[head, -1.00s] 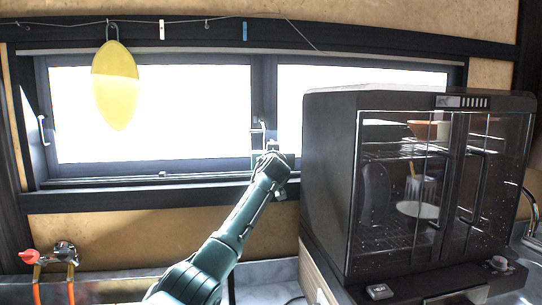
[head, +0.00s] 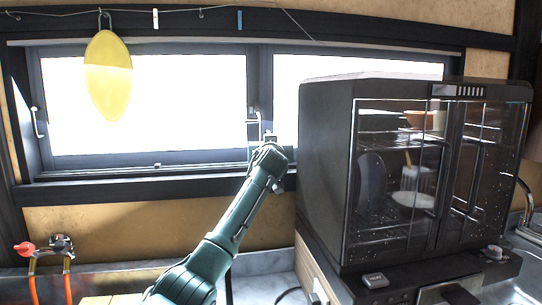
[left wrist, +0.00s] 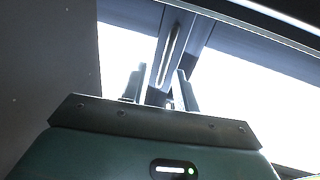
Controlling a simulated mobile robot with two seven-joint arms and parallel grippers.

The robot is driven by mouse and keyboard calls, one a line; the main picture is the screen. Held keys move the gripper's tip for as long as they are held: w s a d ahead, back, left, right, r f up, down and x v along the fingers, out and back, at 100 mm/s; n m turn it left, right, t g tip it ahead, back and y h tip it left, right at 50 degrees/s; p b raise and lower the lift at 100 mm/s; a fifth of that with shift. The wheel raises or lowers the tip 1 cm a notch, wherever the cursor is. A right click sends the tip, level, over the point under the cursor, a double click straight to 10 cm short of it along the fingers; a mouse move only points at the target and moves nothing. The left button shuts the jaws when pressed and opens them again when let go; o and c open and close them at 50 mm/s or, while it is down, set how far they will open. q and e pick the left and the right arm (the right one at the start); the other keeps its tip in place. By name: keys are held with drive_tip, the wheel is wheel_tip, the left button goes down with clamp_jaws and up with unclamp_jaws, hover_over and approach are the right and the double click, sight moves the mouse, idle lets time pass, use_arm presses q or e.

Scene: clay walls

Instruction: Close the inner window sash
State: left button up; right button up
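The window has two bright panes in dark frames. The left sash's dark bottom rail (head: 110,161) shows along the sill, and a pale handle (head: 38,122) stands at its left edge. A second handle (head: 251,116) is at the middle upright, and a long pale handle also shows in the left wrist view (left wrist: 173,50). My left gripper (left wrist: 160,88) is open, its two fingers apart below this handle in that view; I cannot tell if they touch it. In the head view my left gripper (head: 266,140) is at the middle upright, partly hidden. My right gripper is not in view.
A black glass-doored cabinet (head: 325,160) with dishes stands close right of my left arm, covering part of the right pane. A yellow oval (head: 108,78) hangs from a line before the left pane. A red-handled tap (head: 24,247) is at lower left.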

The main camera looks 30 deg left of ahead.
use_arm(q)
drive_tip(key=b+v, duration=0.2)
drive_tip(key=v, duration=0.9)
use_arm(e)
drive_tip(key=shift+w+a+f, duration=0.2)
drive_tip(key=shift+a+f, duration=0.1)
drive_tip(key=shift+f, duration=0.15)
use_arm(q)
drive_tip(key=shift+r, duration=0.1)
